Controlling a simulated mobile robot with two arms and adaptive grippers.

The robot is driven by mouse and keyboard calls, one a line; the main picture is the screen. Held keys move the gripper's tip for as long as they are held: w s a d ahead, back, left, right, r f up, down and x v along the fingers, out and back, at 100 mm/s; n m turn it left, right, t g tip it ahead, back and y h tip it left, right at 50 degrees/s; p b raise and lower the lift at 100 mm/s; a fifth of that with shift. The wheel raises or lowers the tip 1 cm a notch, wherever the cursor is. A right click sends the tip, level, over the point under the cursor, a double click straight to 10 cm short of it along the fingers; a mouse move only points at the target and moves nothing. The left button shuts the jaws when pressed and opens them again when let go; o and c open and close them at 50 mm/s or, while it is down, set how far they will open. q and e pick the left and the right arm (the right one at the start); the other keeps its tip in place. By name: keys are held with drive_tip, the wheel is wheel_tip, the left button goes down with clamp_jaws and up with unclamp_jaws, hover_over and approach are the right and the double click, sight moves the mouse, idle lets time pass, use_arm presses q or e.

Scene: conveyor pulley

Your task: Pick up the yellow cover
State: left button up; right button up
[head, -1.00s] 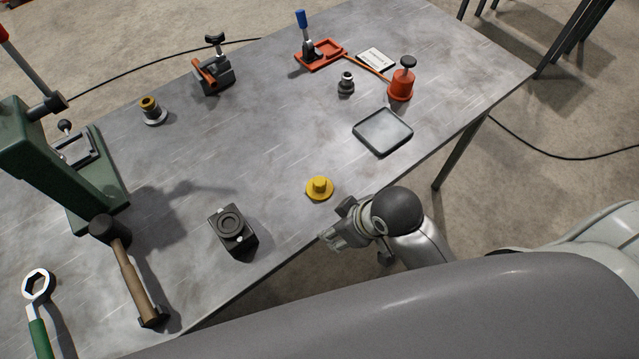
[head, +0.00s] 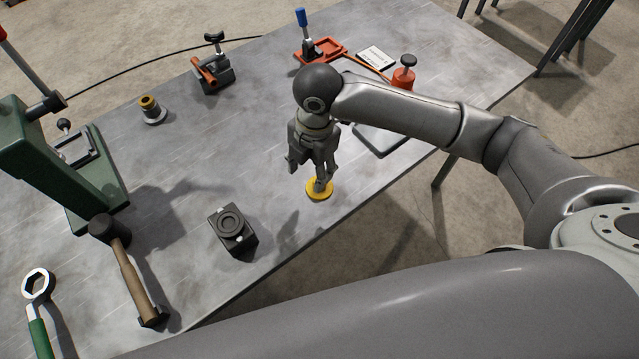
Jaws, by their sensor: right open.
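The yellow cover (head: 313,191) is a small round flanged piece lying on the grey metal table (head: 200,290) near its front edge. My right gripper (head: 315,180) points down directly over the cover, with its jaws open. Its fingers hide most of the raised middle of the cover; only parts of the flange show. I cannot tell whether the fingers touch it. My left gripper is not in the head view.
A black block with a round recess (head: 233,231) stands left of the cover. A mallet (head: 128,270), a wrench (head: 38,300) and a green press (head: 60,165) are at the left. A grey tray (head: 372,142) lies partly behind my right arm. Table between block and cover is clear.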

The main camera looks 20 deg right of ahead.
drive_tip(key=w+d+r, duration=0.1)
drive_tip(key=d, duration=0.1)
drive_tip(key=p, duration=0.1)
hover_over(327, 192)
drive_tip(key=w+a, duration=0.1)
drive_tip(key=w, duration=0.1)
drive_tip(key=shift+n+h, duration=0.4)
drive_tip(key=f, duration=0.5)
drive_tip(key=shift+s+a+f, duration=0.15)
drive_tip(key=shift+s, duration=0.1)
drive_tip(key=f+p, duration=0.1)
drive_tip(key=f, duration=0.3)
drive_tip(key=shift+w+f+p, duration=0.2)
drive_tip(key=shift+f+p, duration=0.15)
drive_tip(key=shift+p, duration=0.05)
drive_tip(key=shift+f, duration=0.3)
drive_tip(key=shift+c, duration=0.4)
drive_tip(key=c, duration=1)
